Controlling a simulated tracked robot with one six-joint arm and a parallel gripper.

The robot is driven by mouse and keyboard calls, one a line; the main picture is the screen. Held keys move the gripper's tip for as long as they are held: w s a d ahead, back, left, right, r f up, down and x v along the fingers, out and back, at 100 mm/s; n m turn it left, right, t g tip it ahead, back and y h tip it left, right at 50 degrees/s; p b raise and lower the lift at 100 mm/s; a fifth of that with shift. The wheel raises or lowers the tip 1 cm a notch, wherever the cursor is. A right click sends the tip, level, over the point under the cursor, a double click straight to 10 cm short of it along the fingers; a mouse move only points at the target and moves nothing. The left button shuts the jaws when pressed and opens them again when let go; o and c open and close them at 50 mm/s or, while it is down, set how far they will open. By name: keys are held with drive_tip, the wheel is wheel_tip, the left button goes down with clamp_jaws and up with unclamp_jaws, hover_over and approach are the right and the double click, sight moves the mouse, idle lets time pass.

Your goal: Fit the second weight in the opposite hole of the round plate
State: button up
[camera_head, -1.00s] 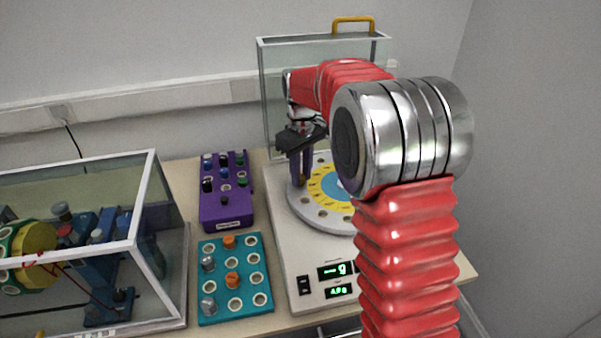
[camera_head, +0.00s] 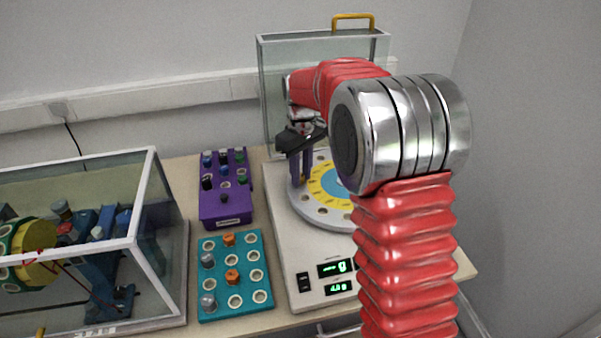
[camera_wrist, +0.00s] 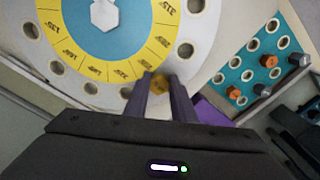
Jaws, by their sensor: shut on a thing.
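My gripper (camera_wrist: 162,80) is shut on an orange-brown weight (camera_wrist: 160,84), which shows between the fingertips at the rim of the round plate (camera_wrist: 208,36). The plate has a yellow marked ring, a blue middle and several white-rimmed holes. One hole (camera_wrist: 186,50) lies just beyond the fingertips. I cannot tell whether the weight touches the plate or sits in a hole. In the head view, my gripper (camera_head: 299,178) is over the left part of the plate (camera_head: 333,217); my arm hides its right part. I cannot make out another weight in the plate.
The plate sits on a white scale (camera_head: 300,261) with green displays. A teal rack (camera_head: 251,266) with orange and grey weights and a purple rack (camera_head: 224,210) stand at its left. A glass case (camera_head: 150,200) is far left. A glass panel (camera_head: 275,70) stands behind.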

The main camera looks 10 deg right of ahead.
drive_tip(key=o, duration=1.1)
drive_tip(key=shift+r, duration=0.1)
wheel_tip(320, 180, up, 13)
drive_tip(key=shift+r, duration=0.2)
idle(0.6)
